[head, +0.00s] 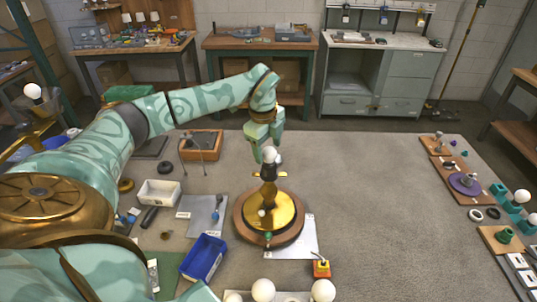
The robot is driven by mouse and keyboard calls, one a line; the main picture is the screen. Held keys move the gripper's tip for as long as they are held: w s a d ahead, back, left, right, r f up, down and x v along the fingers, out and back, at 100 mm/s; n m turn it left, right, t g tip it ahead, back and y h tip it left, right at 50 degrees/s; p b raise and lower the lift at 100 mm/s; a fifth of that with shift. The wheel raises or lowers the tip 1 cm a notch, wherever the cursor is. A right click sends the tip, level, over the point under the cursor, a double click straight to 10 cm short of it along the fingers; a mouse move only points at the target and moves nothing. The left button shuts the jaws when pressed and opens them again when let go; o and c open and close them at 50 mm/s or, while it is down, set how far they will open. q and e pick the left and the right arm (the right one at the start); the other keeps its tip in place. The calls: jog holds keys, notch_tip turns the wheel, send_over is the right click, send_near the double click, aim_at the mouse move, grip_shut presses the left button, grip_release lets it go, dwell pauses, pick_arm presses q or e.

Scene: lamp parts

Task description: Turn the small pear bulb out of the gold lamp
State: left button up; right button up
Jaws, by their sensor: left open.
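The gold lamp (284,210) stands upright on a round brown wooden base, near the middle of the table. Its narrow stem rises to a dark socket (268,173). The small pear bulb (271,155), white, sits upright at the top of the socket. My left gripper (268,151) comes down from above with its jaws open. Its fingertips are at the bulb's height and appear to lie on either side of it. I cannot tell whether they touch the glass. The upper part of the bulb is partly hidden by the fingers. My right gripper is not in view.
A blue bin (204,258), a white tray (160,192) and a grey mat (207,214) lie left of the lamp. Round white bulbs (263,290) line the front edge.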

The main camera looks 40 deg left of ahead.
pick_arm(q)
jog(key=shift+w+f, duration=0.2)
jog(key=shift+f, duration=1.4)
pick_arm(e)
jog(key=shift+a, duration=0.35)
pick_arm(q)
jog(key=c, duration=0.9)
jog(key=shift+o, duration=0.7)
jog(key=shift+c, duration=0.9)
jog(key=n+p, duration=0.1)
jog(key=n, duration=0.3)
jog(key=shift+s+r+y, duration=0.1)
jog(key=shift+r+y, duration=0.05)
jog(key=shift+y, duration=0.15)
jog(key=shift+n, duration=1.5)
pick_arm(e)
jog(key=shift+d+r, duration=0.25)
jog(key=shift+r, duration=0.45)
